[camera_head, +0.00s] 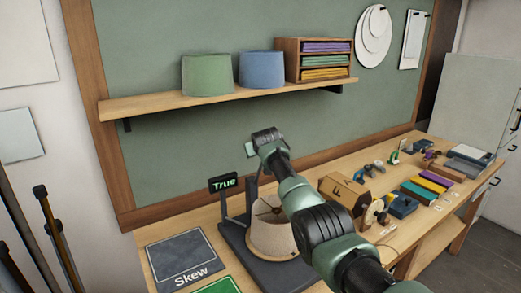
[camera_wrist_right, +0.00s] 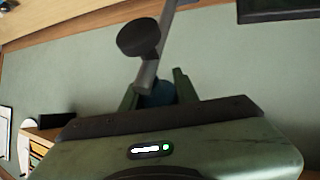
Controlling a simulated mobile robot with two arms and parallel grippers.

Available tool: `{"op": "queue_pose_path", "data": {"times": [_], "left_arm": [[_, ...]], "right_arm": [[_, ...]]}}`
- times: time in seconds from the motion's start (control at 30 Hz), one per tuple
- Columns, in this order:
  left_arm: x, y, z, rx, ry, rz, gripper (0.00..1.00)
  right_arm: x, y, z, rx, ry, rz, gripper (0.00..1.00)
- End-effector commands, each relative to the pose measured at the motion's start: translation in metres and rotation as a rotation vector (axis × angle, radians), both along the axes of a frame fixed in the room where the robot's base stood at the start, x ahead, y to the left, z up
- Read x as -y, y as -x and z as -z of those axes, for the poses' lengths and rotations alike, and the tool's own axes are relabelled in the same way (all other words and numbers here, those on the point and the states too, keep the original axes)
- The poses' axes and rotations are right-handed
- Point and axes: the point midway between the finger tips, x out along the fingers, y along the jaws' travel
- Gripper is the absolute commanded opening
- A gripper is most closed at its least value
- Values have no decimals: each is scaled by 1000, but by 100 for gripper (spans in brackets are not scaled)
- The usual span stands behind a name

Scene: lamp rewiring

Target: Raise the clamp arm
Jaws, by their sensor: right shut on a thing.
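My right gripper (camera_head: 251,149) is above the lamp stand, in front of the green wall board. In the right wrist view the gripper (camera_wrist_right: 157,94) has its fingers on either side of the end of a grey bar, the clamp arm (camera_wrist_right: 149,74), and is shut on it. A round black knob (camera_wrist_right: 138,38) sits on the bar. A beige lampshade (camera_head: 272,238) stands on the dark base (camera_head: 236,240), partly hidden by my right arm. A dark post (camera_head: 251,192) rises behind the shade. The left gripper is not in view.
A small sign reading "True" (camera_head: 223,184) stands left of the post. A grey "Skew" mat (camera_head: 181,262) and a green mat (camera_head: 217,287) lie left on the bench. A shelf (camera_head: 150,104) with shades is above. A wooden box (camera_head: 342,196) and several small parts lie right.

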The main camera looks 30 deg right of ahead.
Motion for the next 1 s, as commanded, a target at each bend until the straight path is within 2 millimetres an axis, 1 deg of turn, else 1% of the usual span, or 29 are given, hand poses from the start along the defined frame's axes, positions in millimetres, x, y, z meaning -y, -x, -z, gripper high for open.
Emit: {"op": "queue_pose_path", "data": {"times": [0.03,0.33,0.37,0.4,0.43,1.0], "left_arm": [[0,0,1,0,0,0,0],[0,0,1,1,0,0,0],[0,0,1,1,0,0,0],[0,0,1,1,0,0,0],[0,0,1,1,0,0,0],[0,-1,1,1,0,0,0]], "right_arm": [[-5,2,15,-26,-10,-4,0],[-5,2,15,-26,-10,-4,0],[-5,2,15,-26,-10,-4,38],[-5,2,15,-26,-10,-3,49],[-5,2,15,-25,-9,-3,51],[-1,2,6,-10,-3,0,51]]}}
